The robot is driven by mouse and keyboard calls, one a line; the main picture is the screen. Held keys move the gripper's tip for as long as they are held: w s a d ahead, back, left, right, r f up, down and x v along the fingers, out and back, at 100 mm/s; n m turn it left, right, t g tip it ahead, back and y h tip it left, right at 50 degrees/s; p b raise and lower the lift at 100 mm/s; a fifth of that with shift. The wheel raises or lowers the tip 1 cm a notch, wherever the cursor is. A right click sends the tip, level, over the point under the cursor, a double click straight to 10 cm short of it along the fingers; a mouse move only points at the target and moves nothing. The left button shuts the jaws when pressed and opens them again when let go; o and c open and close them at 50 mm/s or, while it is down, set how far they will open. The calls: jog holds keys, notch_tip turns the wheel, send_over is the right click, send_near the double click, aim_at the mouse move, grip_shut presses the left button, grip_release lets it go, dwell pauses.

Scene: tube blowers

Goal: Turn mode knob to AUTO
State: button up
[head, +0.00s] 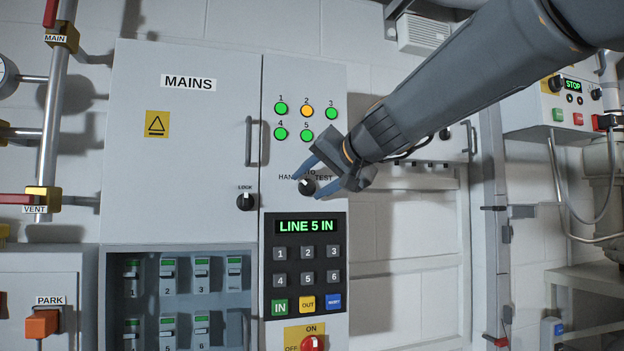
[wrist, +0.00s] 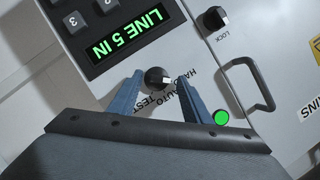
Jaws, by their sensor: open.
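The mode knob (head: 307,187) is a small black knob with a white mark, on the grey MAINS cabinet above the LINE 5 IN display. HAND, AUTO and TEST labels surround it; my gripper partly covers AUTO in the head view. In the wrist view the knob (wrist: 154,79) shows upside down, its white mark turned toward the HAND lettering. My gripper (head: 311,174) is open, its blue fingers in front of the panel. In the wrist view the gripper (wrist: 160,76) has one finger on each side of the knob. I cannot tell whether they touch it.
A LOCK knob (head: 245,200) and a door handle (head: 252,143) are to the left. Lit indicator lamps (head: 306,111) are above. A keypad (head: 306,265) with the LINE 5 IN display (head: 306,226) is below. A red knob (head: 312,343) is at the bottom.

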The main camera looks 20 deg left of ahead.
jog(key=shift+w+a, duration=0.1)
jog(key=shift+w, duration=0.05)
jog(key=shift+c, duration=0.4)
jog(key=c, duration=0.8)
